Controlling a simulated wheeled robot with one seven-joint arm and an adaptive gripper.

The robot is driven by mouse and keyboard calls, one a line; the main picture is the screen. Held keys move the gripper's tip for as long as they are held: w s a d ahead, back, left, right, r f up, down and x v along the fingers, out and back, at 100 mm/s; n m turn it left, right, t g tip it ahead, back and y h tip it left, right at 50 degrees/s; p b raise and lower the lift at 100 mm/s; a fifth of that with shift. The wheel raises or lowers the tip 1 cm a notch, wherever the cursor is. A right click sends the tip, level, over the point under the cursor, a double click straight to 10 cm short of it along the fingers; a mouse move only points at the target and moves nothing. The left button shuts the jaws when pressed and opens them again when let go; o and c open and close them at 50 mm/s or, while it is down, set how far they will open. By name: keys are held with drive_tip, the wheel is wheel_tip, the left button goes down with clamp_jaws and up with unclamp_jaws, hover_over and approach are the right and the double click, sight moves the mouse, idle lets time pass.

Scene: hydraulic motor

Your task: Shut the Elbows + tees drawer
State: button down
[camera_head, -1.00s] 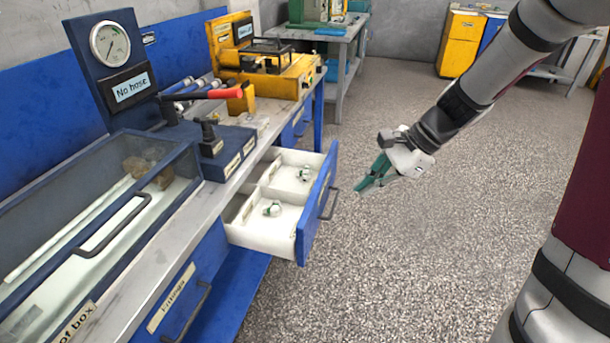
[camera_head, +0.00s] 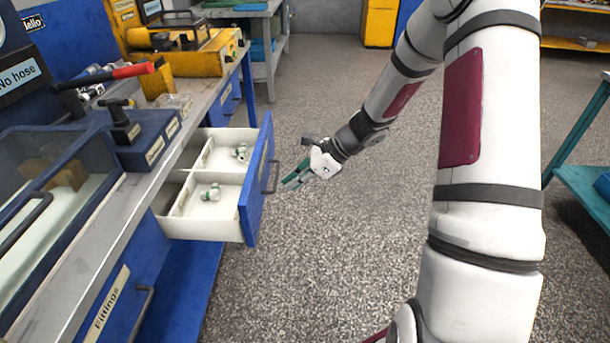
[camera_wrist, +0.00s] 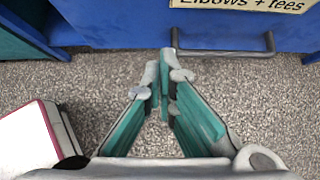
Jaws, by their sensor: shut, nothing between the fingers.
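The open drawer (camera_head: 205,228) sticks out of the blue workbench in the head view. Its white inside has compartments with small white and green fittings (camera_head: 211,192) in them. Its blue front (camera_head: 252,200) has a dark handle (camera_head: 272,177). In the wrist view the drawer front (camera_wrist: 130,22) carries a label (camera_wrist: 245,5) reading "Elbows + tees", with the grey handle (camera_wrist: 225,53) below it. My gripper (camera_head: 288,184) is shut and empty, just right of the handle in the head view. In the wrist view its fingertips (camera_wrist: 165,65) lie near the handle's left end; I cannot tell whether they touch.
A lower drawer labelled Fittings (camera_head: 108,303) is shut. The bench top (camera_head: 130,195) holds a glass-lidded box, a blue block and a yellow machine (camera_head: 190,55). Open speckled floor (camera_head: 330,250) lies right of the drawer. A teal table (camera_head: 585,195) stands at the far right.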

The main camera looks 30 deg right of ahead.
sight(260, 195)
drive_tip(key=shift+w+a+f+b, duration=0.2)
drive_tip(key=shift+w+a, duration=0.25)
drive_tip(key=shift+a, duration=0.35)
drive_tip(key=shift+w+a+f+b, duration=0.15)
drive_tip(key=shift+w+a+f, duration=0.2)
drive_tip(key=shift+a, duration=0.45)
drive_tip(key=shift+w+a+f+b, duration=0.15)
drive_tip(key=shift+w+a, duration=0.35)
drive_tip(key=shift+a, duration=0.3)
drive_tip(key=w+a, duration=0.3)
drive_tip(key=a, duration=0.3)
drive_tip(key=w+a+p, duration=0.1)
drive_tip(key=w+a, duration=0.3)
drive_tip(key=a, duration=0.3)
drive_tip(key=w+a, duration=0.4)
drive_tip(key=a, duration=0.3)
drive_tip(key=shift+p, duration=0.3)
drive_tip(key=shift+a+r, duration=0.1)
